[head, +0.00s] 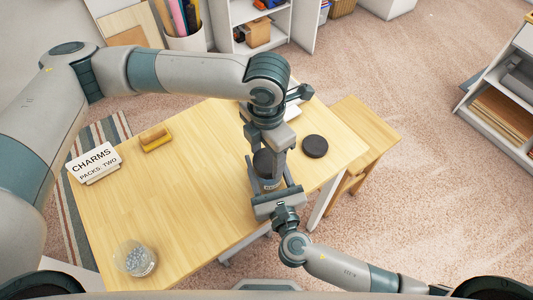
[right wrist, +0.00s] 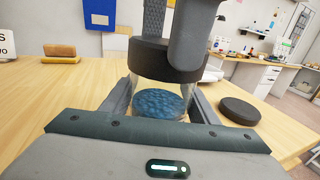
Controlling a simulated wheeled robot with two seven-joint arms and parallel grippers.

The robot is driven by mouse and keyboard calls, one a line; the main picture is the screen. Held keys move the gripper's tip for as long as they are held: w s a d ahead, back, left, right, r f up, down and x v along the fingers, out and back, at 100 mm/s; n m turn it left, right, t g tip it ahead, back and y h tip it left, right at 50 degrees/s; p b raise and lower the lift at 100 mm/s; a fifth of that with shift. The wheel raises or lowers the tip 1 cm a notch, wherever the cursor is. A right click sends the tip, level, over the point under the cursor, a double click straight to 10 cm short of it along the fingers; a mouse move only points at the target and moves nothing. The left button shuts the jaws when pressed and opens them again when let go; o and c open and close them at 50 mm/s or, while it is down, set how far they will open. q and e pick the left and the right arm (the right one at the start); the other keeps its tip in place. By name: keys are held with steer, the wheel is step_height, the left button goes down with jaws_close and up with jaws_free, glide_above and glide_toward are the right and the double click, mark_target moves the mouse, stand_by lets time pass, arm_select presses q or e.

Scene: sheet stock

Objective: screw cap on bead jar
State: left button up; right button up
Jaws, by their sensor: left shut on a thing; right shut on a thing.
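The bead jar (head: 269,185) stands on the wooden table near its front right edge. The right wrist view shows blue beads inside the clear jar (right wrist: 160,104). My right gripper (head: 271,179) is shut on the jar, with one finger on each side. A dark cap (right wrist: 163,62) is at the jar's mouth and looks level. My left gripper (head: 265,160) comes from above and is shut on the cap, its fingers (right wrist: 172,30) on both sides. I cannot tell whether the cap's thread is engaged. In the head view the arm partly hides cap and jar.
A second dark round lid (head: 314,146) lies right of the jar. An open glass jar with pale beads (head: 135,259) stands at the front left. The table's middle left (head: 180,200) is clear.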

arm_select(q)
steer(key=shift+f, duration=0.45)
steer(key=m, duration=0.3)
steer(key=shift+w+m, duration=0.1)
steer(key=shift+m, duration=0.2)
steer(key=m, duration=0.3)
steer(key=o, duration=1)
steer(key=shift+r, duration=0.1)
steer(key=shift+r, duration=2.15)
